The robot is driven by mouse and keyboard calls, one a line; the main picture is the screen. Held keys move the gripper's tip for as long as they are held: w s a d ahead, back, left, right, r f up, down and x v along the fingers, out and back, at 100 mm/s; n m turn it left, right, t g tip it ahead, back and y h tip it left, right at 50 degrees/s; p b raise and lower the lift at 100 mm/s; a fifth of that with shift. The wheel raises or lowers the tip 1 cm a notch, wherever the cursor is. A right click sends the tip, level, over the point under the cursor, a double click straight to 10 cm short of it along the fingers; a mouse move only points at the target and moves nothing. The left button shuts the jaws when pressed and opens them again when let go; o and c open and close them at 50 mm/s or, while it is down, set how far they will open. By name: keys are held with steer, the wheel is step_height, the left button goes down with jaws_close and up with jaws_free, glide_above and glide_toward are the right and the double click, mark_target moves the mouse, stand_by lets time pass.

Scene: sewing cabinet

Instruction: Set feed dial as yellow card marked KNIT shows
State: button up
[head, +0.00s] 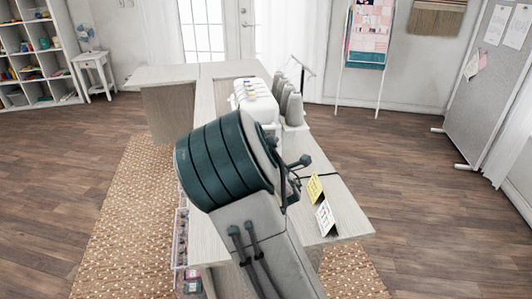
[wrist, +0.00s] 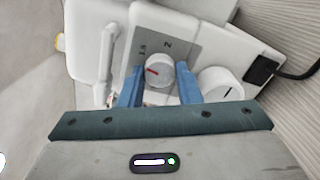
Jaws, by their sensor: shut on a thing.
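In the wrist view my gripper (wrist: 158,78) has its two blue fingers on either side of a round white dial (wrist: 160,76), shut on it. The dial sits on a grey plate (wrist: 190,42) of a white machine (wrist: 85,40). A red mark on the dial points left and slightly up in the picture. Printed marks beside it look like "1.8" and "2", small and tilted. In the head view the yellow card (head: 315,188) stands on the table, its writing too small to read. My arm hides the gripper and dial there.
A second, larger white knob (wrist: 221,87) is just right of the right finger. A black plug with a cable (wrist: 262,70) is at the machine's right side. A white card (head: 325,217) stands beside the yellow one. A white machine (head: 256,100) and grey cones (head: 291,106) stand farther back.

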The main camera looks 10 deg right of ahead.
steer(key=shift+m+b, duration=1.25)
steer(key=shift+m, duration=0.35)
steer(key=o, duration=1)
steer(key=shift+d, duration=0.1)
steer(key=shift+c, duration=0.2)
steer(key=shift+s, duration=0.1)
steer(key=s+b, duration=0.4)
steer(key=s, duration=0.9)
steer(key=shift+s, duration=0.3)
